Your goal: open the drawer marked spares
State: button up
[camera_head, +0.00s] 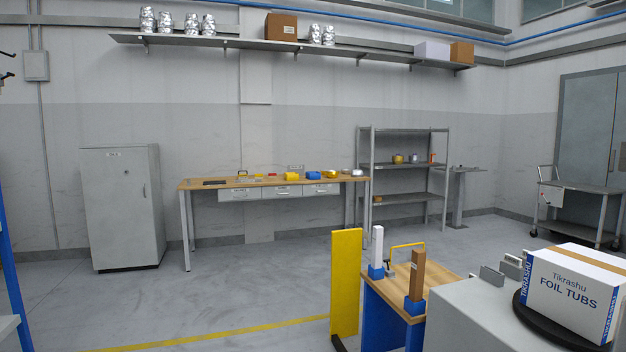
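A wooden-topped workbench (222,185) stands against the far wall. Three light grey drawers hang side by side under its top: a left drawer (240,195), a middle drawer (282,192) and a right drawer (323,189). All three look shut. Each front carries a small label, too small to read from here, so I cannot tell which one is marked spares. My gripper is not in view.
A grey cabinet (123,207) stands left of the bench, a metal shelf rack (405,162) right of it. Nearer, a yellow panel (346,283), a small blue-legged table (440,275) and a foil tubs box (573,290) fill the lower right. Floor (230,295) before the bench is clear.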

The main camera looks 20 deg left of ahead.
aim_at(230, 194)
jog(key=i+j+u, duration=0.5)
jog(key=i, duration=0.25)
jog(key=i+j+u, duration=0.3)
jog(key=i, duration=0.55)
jog(key=i+u, duration=0.3)
jog(key=i, duration=4.35)
jog(key=i+z, duration=0.15)
jog(key=i, duration=0.7)
jog(key=i+j+z, duration=0.2)
jog(key=i, duration=0.65)
